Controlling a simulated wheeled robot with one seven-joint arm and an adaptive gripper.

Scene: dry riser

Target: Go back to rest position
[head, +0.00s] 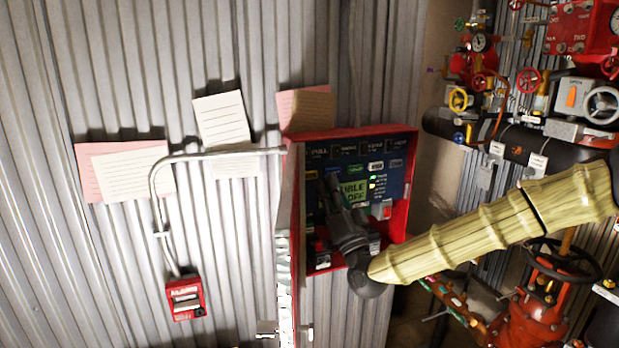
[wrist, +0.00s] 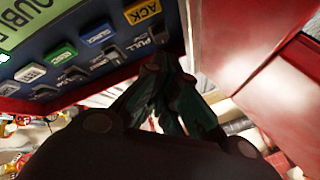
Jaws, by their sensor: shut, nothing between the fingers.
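My gripper (head: 333,187) is in front of the open red control box on the wall, at the end of my pale ribbed arm that reaches in from the right. In the wrist view my gripper (wrist: 162,72) has its dark fingers together, with nothing seen between them. The fingers are close to the blue panel (wrist: 75,40) and beside a red wall of the box (wrist: 240,50). The panel also shows in the head view (head: 393,160), with labelled buttons and a green display (head: 354,194). Whether the fingers touch the panel cannot be told.
A small red alarm box (head: 185,298) and a grey conduit (head: 157,205) are on the corrugated wall at left, with paper notes (head: 220,120) above. A red valve (head: 540,310) stands low at right, near my arm.

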